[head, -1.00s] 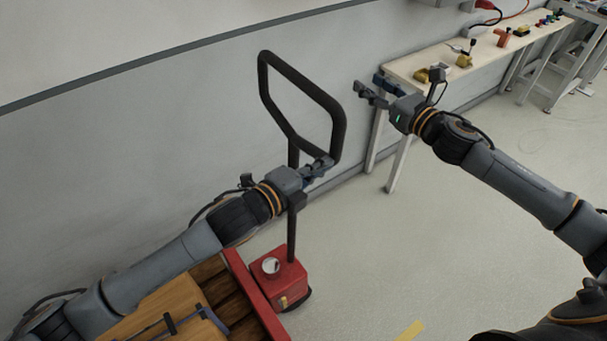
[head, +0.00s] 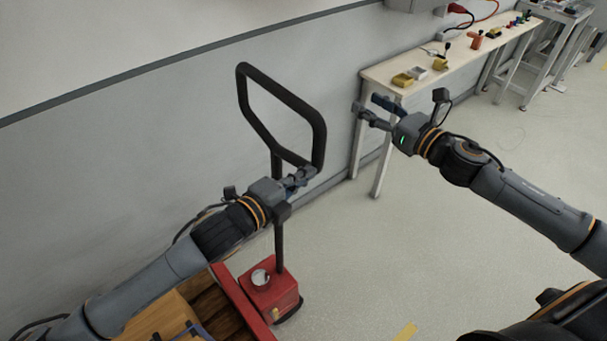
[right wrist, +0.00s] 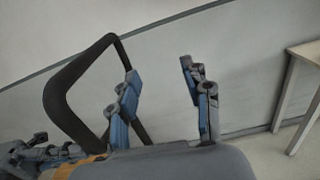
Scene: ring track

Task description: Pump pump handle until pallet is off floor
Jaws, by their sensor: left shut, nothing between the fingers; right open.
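The black looped pump handle (head: 259,128) stands upright on the red pump unit (head: 268,297) of the pallet jack, and its loop also shows in the right wrist view (right wrist: 58,95). My left gripper (head: 304,177) is shut and empty, at the lower right corner of the loop. I cannot tell whether it touches the bar. My right gripper (head: 370,109) is open, to the right of the loop and apart from it; its spread fingers show in the right wrist view (right wrist: 160,95). The wooden pallet (head: 207,312) is at the lower left, mostly hidden, and its underside is out of sight.
A grey wall (head: 100,180) runs close behind the handle. A long workbench (head: 375,78) with tools and small parts stands behind my right gripper. The pale floor (head: 400,255) is open in the middle and right.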

